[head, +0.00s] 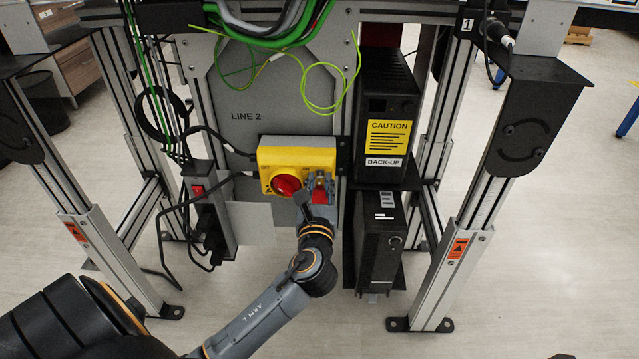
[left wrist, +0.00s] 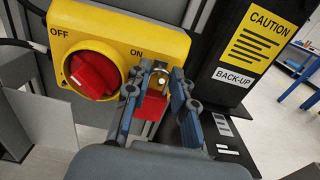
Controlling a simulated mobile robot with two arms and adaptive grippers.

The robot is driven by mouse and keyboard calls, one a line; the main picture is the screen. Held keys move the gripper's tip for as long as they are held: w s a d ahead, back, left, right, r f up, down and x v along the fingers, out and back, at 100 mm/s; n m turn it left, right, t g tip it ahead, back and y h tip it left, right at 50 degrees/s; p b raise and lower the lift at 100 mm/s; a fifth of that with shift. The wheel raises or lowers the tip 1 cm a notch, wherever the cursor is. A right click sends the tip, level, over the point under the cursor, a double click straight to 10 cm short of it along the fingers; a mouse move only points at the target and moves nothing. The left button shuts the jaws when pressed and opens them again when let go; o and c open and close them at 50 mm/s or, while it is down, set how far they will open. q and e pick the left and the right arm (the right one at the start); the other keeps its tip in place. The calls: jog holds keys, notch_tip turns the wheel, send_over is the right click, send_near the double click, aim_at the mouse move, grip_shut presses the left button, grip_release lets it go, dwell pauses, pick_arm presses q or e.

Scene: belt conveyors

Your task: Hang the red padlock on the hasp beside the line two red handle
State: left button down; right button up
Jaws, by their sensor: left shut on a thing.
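The line two red handle (head: 286,185) is a round rotary switch on a yellow box under the "LINE 2" label. In the left wrist view the red handle (left wrist: 94,74) sits between the OFF and ON marks. The red padlock (head: 319,196) is at the right end of the box, partly hidden by my left gripper (head: 318,184). In the left wrist view my left gripper (left wrist: 158,95) has its fingers on either side of the red padlock (left wrist: 152,106), shut on it. A brassy hasp (left wrist: 160,76) shows at the padlock's top; I cannot tell whether the shackle passes through it.
A black back-up unit (head: 388,110) with a yellow caution label stands right of the box, above another black unit (head: 380,240). Green cables (head: 270,35) hang above. A power strip (head: 207,205) with black cables is at left.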

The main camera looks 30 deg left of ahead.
pick_arm(q)
jog(key=c, duration=1)
grip_release()
jog(key=shift+c, duration=0.2)
jog(key=v, duration=1.2)
